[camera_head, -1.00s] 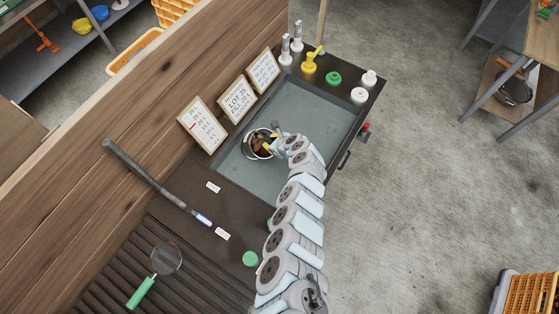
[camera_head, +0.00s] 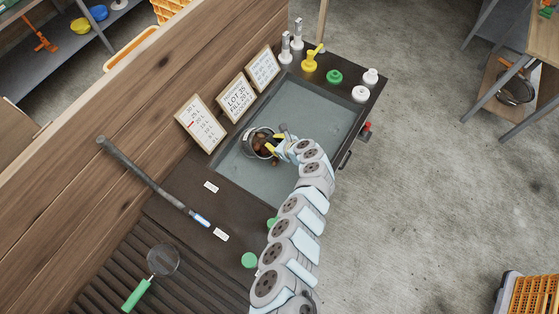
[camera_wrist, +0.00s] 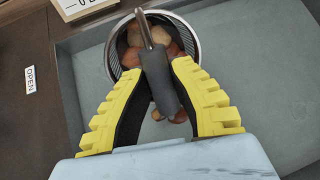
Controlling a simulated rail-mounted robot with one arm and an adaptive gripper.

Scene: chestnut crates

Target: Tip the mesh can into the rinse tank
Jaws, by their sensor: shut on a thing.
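The mesh can (camera_head: 250,146) is a grey round can with brown chestnuts (camera_head: 264,147) inside, over the left part of the rinse tank (camera_head: 315,112). In the wrist view its mesh wall (camera_wrist: 193,40) and rim show, with chestnuts inside and a few at its near side. My gripper (camera_head: 273,142) has yellow fingers, shut on the can's dark handle (camera_wrist: 158,80). The can looks tilted; I cannot tell whether the chestnuts at its near side are outside it. The tank is a grey rectangular basin, its floor bare elsewhere.
Three framed signs (camera_head: 236,101) stand along the tank's left side. Bottles and caps (camera_head: 335,76) stand at the far edge. A long dark rod (camera_head: 150,180) and a green-handled strainer (camera_head: 150,275) lie at the lower left. A red valve (camera_head: 366,128) is on the right side.

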